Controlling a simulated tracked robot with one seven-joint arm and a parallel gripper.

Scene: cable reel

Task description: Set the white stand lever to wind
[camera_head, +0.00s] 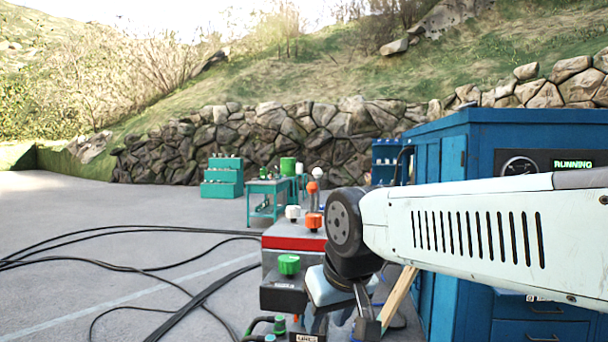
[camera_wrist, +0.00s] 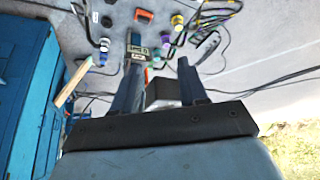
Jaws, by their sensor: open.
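My arm hides the stand's right side in the head view.
A green knob (camera_head: 289,264) sits at the stand's front. Black cables (camera_head: 130,262) cross the open ground on the left.

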